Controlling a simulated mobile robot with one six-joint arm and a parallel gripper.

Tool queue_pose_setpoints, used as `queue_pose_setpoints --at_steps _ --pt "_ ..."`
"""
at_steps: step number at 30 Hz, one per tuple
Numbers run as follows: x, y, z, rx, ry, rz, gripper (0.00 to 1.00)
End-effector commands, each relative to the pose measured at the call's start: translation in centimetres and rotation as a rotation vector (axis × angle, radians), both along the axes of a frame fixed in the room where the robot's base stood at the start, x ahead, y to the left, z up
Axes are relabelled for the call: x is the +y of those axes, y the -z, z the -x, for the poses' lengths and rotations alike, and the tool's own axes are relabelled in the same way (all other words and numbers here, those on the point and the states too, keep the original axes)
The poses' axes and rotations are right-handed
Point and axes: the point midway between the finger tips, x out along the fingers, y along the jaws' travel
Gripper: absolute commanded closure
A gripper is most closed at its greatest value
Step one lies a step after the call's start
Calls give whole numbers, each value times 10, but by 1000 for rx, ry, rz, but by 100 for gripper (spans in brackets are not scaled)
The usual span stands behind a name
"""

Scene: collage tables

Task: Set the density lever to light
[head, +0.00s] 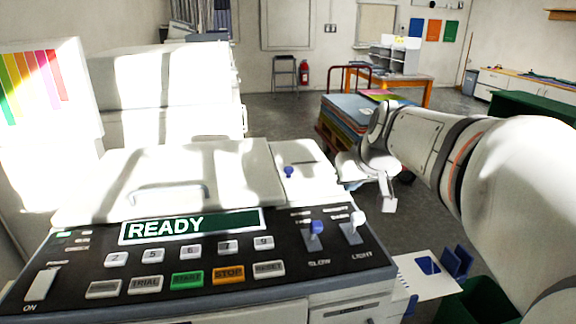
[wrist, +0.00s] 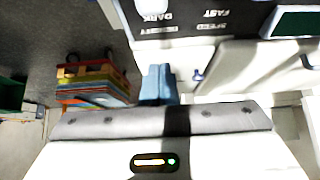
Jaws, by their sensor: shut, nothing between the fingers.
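The density lever has a white knob (head: 357,218) and stands at the right end of the black control panel. Its slot runs toward the LIGHT label at the near end, and the knob shows toward the far end. In the wrist view a white knob (wrist: 150,5) is cut by the top edge beside the upside-down DARK label. My gripper (head: 388,204) hangs in the air right of the machine, beyond the panel, apart from the lever. Its blue fingers show together and empty in the wrist view (wrist: 158,72).
The blue-knobbed speed lever (head: 317,227) stands close left of the density lever. The display (head: 190,226) reads READY. A small blue knob (head: 289,172) sits on the machine top. A cart of coloured paper stacks (head: 345,112) stands behind my arm. Gray floor lies right of the machine.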

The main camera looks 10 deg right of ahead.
Motion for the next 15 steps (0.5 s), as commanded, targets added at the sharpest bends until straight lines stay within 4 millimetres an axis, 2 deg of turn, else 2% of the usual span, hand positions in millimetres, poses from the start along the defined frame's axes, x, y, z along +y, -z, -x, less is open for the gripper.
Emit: queue_pose_setpoints --at_steps 1,9,15 --pt "0 -11 -1 -4 0 2 100" --pt "-2 -58 39 -6 0 2 100" --pt "-3 -76 55 -3 -1 0 100"
